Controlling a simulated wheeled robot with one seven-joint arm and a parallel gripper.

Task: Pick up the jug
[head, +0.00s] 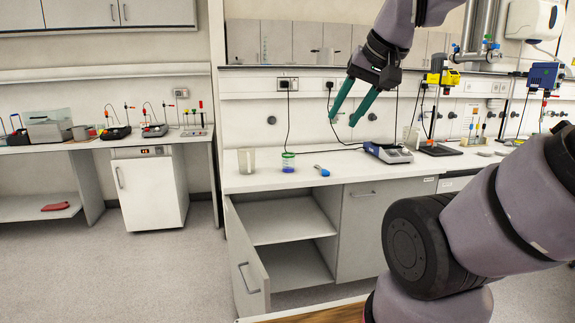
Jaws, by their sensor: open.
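A greyish translucent vessel (246,161) stands upright near the left end of the bench; it looks like the jug, but a handle cannot be made out at this size. My gripper (343,119) has two green fingers that point down and to the left, spread apart with nothing between them. It hangs in the air above the bench, up and to the right of the vessel and clear of it. Nothing covers the vessel in this view.
A scale-like device (388,153) stands farther right. Below, a cabinet door (248,262) hangs open. A separate bench with instruments is at left.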

